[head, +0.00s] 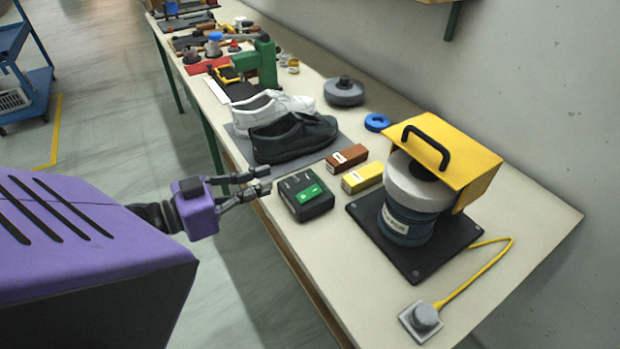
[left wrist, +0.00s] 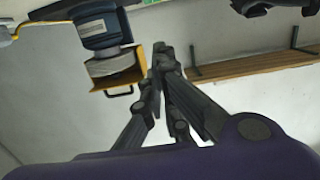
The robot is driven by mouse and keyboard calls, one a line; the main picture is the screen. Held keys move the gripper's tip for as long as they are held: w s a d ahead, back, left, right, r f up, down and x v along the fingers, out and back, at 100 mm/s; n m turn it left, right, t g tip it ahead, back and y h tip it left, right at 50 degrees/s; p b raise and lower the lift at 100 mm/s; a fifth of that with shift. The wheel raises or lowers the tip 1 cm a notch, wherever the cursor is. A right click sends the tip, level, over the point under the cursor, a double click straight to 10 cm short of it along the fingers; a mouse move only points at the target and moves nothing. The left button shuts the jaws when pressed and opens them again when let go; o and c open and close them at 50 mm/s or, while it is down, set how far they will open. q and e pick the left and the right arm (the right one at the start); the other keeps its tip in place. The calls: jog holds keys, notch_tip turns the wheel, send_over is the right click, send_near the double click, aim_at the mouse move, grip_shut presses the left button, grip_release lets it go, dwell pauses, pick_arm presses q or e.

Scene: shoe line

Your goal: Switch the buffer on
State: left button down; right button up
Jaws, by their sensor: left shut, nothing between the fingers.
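The buffer stands at the right of the bench in the head view. It has a blue body (head: 407,222), a grey wheel (head: 416,190) and a yellow guard (head: 446,150) with a black handle, on a black base plate (head: 440,262). The buffer also shows in the left wrist view (left wrist: 101,28). A dark control box (head: 303,204) with a green rocker (head: 308,194) sits at the bench's near edge. My left gripper (head: 267,180) is shut and empty, just left of this box; I cannot tell whether it touches. It also shows in the left wrist view (left wrist: 160,52). My right gripper is out of view.
A yellow cord (head: 482,266) runs from the buffer to a grey knob on a plate (head: 422,321). Brown (head: 346,158) and yellow (head: 362,177) boxes lie between control box and buffer. A white shoe (head: 265,112) and a black shoe (head: 293,138) stand behind, on a grey mat.

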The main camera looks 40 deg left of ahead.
pick_arm(q)
send_over(306, 196)
jog(key=s, duration=0.1)
jog(key=shift+s+a+f, duration=0.1)
jog(key=shift+a+f, duration=0.2)
jog(key=shift+f, duration=0.05)
jog(key=f, duration=0.2)
jog(key=w+f, duration=0.1)
jog(key=shift+d+f, duration=0.1)
jog(key=shift+d, duration=0.15)
jog(key=shift+w+f, duration=0.1)
jog(key=shift+f, duration=0.4)
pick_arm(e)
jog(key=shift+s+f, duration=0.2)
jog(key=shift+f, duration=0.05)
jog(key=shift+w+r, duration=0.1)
